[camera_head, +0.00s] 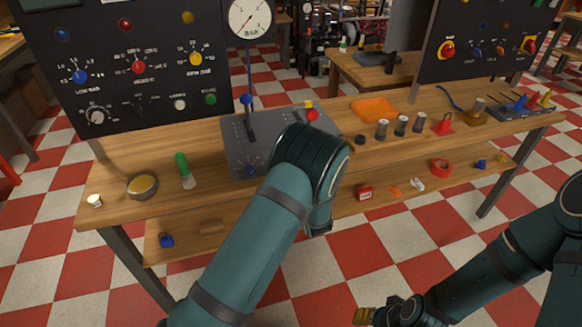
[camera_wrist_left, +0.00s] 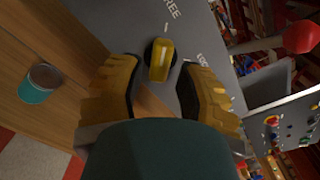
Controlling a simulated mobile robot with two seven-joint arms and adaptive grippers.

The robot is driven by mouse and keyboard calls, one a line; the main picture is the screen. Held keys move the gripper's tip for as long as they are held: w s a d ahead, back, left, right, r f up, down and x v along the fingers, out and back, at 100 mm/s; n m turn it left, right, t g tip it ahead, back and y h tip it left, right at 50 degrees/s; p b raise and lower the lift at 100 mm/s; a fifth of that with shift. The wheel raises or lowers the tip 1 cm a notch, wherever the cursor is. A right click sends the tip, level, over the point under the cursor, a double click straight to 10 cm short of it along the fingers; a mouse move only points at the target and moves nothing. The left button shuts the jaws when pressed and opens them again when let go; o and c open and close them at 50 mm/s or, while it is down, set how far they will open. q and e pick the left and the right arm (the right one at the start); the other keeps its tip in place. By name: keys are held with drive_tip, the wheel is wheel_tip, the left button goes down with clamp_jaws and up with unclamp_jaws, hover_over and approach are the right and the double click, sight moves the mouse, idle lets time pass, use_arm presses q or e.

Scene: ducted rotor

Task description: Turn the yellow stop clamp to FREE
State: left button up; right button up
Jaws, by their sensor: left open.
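In the left wrist view the yellow stop clamp (camera_wrist_left: 160,60) is a yellow bar handle on a round black base, on a grey panel (camera_wrist_left: 205,35). The word FREE is above it and LOCK to its right, each with a white tick. The bar's long side runs roughly toward the FREE tick. My left gripper (camera_wrist_left: 157,88) is open, with the bar between and slightly beyond its fingertips; I see no contact. In the head view my left arm hides the clamp and the left fingers. My right gripper (camera_head: 372,314) shows yellow fingers at the bottom edge, away from the bench.
The grey panel (camera_head: 235,130) sits on a wooden bench (camera_head: 120,180). A red ball knob (camera_head: 312,115) stands near its right corner. A green-handled tool (camera_head: 184,170) lies to the left. Several metal cylinders (camera_head: 401,125) and an orange tray (camera_head: 375,109) are to the right.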

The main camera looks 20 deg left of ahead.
use_arm(q)
drive_tip(key=v, duration=1)
drive_tip(key=s+a+f+n+g+h, duration=0.1)
drive_tip(key=s+a+f+n+g, duration=0.25)
drive_tip(key=s+f+g, duration=0.45)
drive_tip(key=s+a+f+n+g, duration=0.3)
drive_tip(key=s+a+f+g, duration=0.3)
drive_tip(key=s, duration=0.4)
drive_tip(key=s+d+f+n+g+h, duration=0.3)
drive_tip(key=s+d+n+g+h, duration=0.3)
drive_tip(key=s+d+h, duration=0.45)
drive_tip(key=w+n+t, duration=0.1)
drive_tip(key=n+t, duration=0.1)
drive_tip(key=n, duration=0.1)
drive_tip(key=w+d+r+n+t+h, duration=0.1)
drive_tip(key=w+n+t, duration=0.1)
drive_tip(key=n, duration=0.1)
drive_tip(key=w+d+r+n+t+h, duration=0.1)
drive_tip(key=w+n+t, duration=0.1)
drive_tip(key=n+t, duration=0.1)
drive_tip(key=shift+d+h, duration=0.25)
